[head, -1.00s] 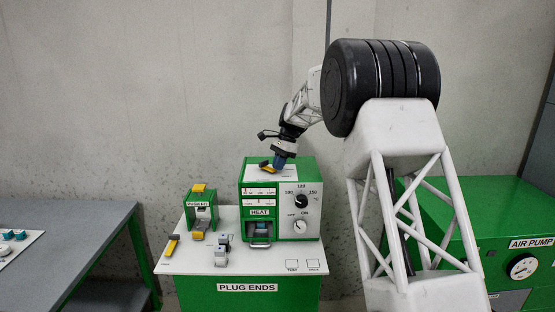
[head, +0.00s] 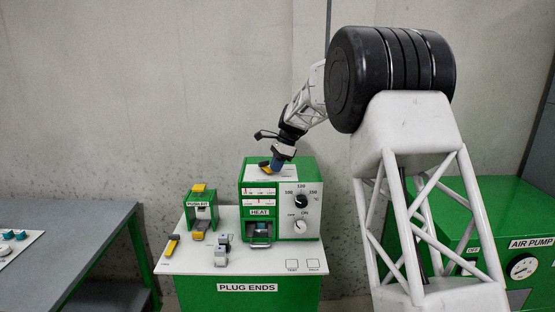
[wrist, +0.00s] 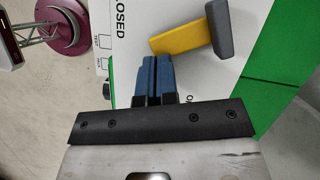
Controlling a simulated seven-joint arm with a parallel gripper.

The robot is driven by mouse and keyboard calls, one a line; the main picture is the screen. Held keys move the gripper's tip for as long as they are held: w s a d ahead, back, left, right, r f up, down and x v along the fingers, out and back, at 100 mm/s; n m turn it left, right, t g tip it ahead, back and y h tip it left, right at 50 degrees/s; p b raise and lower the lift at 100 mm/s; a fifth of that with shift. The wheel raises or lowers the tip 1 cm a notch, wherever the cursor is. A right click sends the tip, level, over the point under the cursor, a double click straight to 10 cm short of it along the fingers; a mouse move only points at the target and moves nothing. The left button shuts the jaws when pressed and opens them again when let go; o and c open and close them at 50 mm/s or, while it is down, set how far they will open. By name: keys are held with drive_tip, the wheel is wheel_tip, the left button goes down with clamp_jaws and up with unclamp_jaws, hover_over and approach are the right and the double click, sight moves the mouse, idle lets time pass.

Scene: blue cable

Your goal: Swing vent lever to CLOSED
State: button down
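The vent lever (head: 264,164), a yellow bar with a dark grey end, lies on the white plate on top of the green HEAT box (head: 247,176). In the wrist view the lever (wrist: 182,41) shows large, just ahead and to the right of the fingertips, with its grey end farther right. The word CLOSED, partly cut off, is printed on the plate (wrist: 135,20) to the left of the lever. A second label near the fingers is mostly hidden. My gripper (wrist: 157,62) has its blue fingers together, empty, close beside the lever; I cannot tell whether they touch. It also shows in the head view (head: 277,163).
The HEAT box has dials (head: 301,201) on its front right. A grey table (head: 60,245) is at left, and a green AIR PUMP unit (head: 522,215) at right.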

drive_tip(key=shift+s+a+m+t, duration=0.45)
drive_tip(key=shift+a+m, duration=0.1)
drive_tip(key=shift+m, duration=0.65)
drive_tip(key=shift+s+a, duration=0.25)
drive_tip(key=shift+a, duration=0.1)
idle(1.4)
drive_tip(key=shift+d, duration=0.15)
idle(0.6)
drive_tip(key=shift+w+d, duration=0.1)
drive_tip(key=shift+d, duration=0.35)
drive_tip(key=d, duration=0.3)
drive_tip(key=shift+w, duration=0.2)
drive_tip(key=v, duration=1)
